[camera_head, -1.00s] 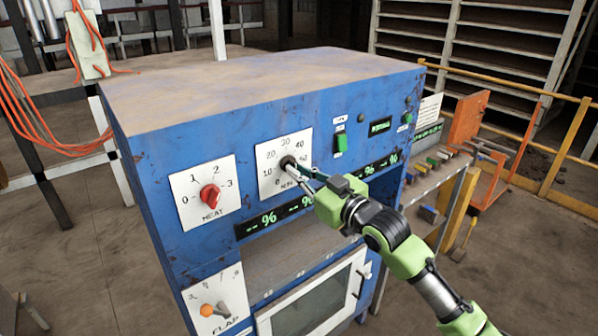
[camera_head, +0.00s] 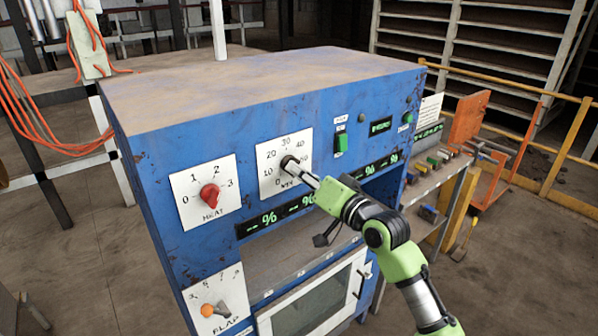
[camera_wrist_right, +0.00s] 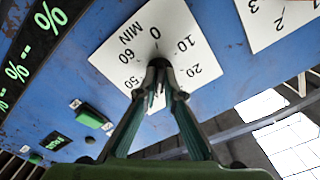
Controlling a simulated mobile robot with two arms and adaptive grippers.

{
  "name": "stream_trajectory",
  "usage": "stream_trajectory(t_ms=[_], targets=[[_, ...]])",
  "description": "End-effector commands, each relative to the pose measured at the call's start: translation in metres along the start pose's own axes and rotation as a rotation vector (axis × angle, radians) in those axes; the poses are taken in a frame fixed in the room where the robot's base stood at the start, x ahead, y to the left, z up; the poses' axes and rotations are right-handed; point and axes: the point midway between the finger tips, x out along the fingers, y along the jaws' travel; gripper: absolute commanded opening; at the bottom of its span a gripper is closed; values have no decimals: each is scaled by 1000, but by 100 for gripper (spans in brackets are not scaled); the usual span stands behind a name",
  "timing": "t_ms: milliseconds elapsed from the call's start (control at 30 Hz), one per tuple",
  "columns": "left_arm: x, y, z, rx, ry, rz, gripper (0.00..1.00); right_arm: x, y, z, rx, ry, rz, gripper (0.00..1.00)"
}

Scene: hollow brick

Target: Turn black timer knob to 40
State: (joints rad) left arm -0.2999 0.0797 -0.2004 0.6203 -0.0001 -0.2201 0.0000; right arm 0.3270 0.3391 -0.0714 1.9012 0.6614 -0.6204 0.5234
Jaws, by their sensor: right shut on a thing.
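The black timer knob (camera_head: 286,160) sits on a white dial plate (camera_head: 267,178) marked in minutes, on the blue panel. My right gripper (camera_head: 294,167) is shut on the knob, its fingers reaching it from the lower right. In the right wrist view the fingertips (camera_wrist_right: 158,66) meet on the knob, and the dial plate (camera_wrist_right: 122,50) shows upside down behind them. The fingers cover most of the knob, so I cannot tell which number it points to. My left gripper is not in view.
A red heat knob (camera_head: 209,195) is left of the timer, and an orange flap knob (camera_head: 207,310) is below. A green switch (camera_head: 341,142) is to the right. A workbench with tools (camera_head: 440,165) stands beside the blue machine (camera_head: 165,140).

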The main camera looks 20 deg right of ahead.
Motion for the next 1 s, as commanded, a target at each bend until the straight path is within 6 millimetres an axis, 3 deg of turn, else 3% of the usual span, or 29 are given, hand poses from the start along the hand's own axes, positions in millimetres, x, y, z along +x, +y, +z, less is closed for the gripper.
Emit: stream_trajectory(t_ms=[333,867,900,933,1000], targets=[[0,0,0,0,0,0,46,0,1,4,138,-8,4,0],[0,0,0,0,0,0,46,0,2,4,157,-8,5,0],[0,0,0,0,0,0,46,0,2,4,157,-8,5,16],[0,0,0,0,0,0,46,0,2,4,157,-8,5,24],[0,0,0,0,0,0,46,0,1,3,156,-7,4,25]])
